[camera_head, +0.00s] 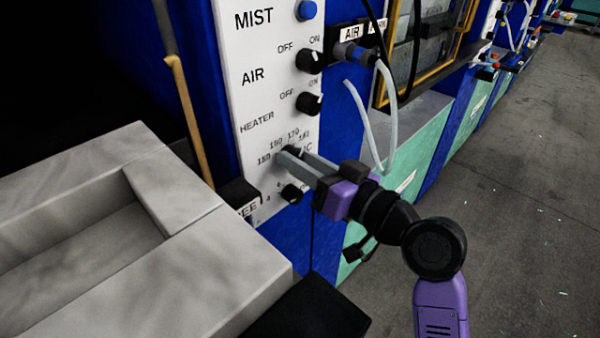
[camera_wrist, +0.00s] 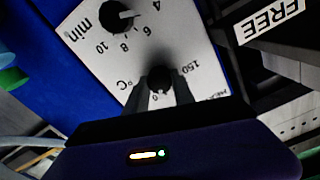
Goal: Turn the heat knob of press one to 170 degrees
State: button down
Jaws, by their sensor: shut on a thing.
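The heat knob (camera_head: 292,150) is a small black knob on the white control panel (camera_head: 262,120), below the HEATER switch. Printed numbers including 150, 160 and 170 arc above it. My gripper (camera_head: 287,159) reaches it from the right, its grey fingers shut on the knob. In the wrist view the knob (camera_wrist: 160,80) sits between the two dark fingertips of my gripper (camera_wrist: 161,94), with °C and 150 printed beside it. The fingers hide part of the dial, and I cannot read where the knob's pointer stands.
A black timer knob (camera_head: 292,194) is just below, marked min in the wrist view (camera_wrist: 116,16). Above are the AIR switch (camera_head: 309,60), the HEATER switch (camera_head: 309,103) and a blue button (camera_head: 307,10). A grey block (camera_head: 90,250) fills the lower left; hoses hang at right.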

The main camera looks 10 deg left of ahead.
jog(key=shift+n+b, duration=0.35)
jog(key=shift+n, duration=0.05)
jog(key=c, duration=1.1)
grip_release()
jog(key=shift+o, duration=0.2)
jog(key=b+v, duration=0.1)
jog(key=v, duration=0.7)
